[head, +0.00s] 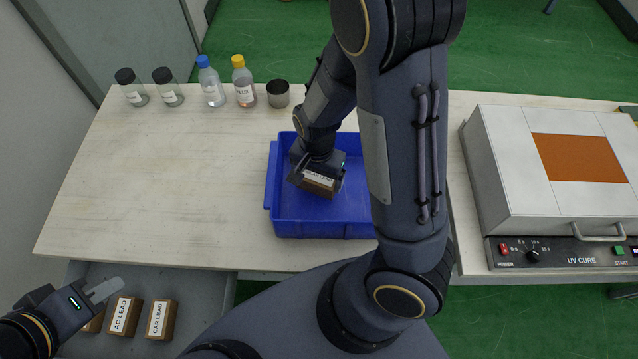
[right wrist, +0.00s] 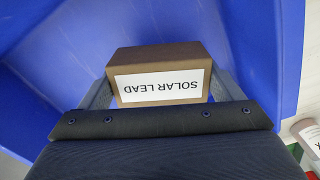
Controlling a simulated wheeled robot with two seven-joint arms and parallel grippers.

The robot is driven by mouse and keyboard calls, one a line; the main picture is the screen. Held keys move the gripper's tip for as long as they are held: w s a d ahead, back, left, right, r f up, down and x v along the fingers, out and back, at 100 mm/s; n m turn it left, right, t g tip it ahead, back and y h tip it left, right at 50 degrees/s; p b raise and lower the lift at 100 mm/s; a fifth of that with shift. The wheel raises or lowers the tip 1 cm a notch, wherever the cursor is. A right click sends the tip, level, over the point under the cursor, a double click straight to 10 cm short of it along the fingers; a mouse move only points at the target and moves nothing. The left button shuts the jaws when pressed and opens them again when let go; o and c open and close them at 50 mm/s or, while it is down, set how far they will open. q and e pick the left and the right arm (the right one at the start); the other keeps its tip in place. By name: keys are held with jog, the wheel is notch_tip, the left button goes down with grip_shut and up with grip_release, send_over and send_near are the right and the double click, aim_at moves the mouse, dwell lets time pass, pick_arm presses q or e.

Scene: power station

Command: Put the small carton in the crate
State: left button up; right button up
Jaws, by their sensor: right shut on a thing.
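The small brown carton (head: 318,186) has a white label, which reads SOLAR LEAD in the right wrist view (right wrist: 160,75). My right gripper (head: 320,182) is shut on it, one finger on each side. It holds the carton inside the walls of the blue crate (head: 325,229), over its floor. I cannot tell whether the carton touches the floor. My right arm hides the crate's right side. My left gripper (head: 105,290) is at the lower left, above the open drawer and apart from the crate. Its finger gap is not clear.
The grey drawer (head: 205,300) holds small cartons labelled AC LEAD (head: 124,316) and CAR LEAD (head: 161,319), and another partly hidden. Several bottles and a metal cup (head: 278,94) line the table's back. A UV cure box (head: 550,170) stands right. The table's left is clear.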

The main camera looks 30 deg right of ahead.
aim_at(318, 185)
jog(key=shift+f, duration=1.75)
jog(key=shift+s+f+b, duration=0.1)
jog(key=shift+b, duration=0.25)
jog(key=o, duration=0.9)
jog(key=shift+c, duration=0.2)
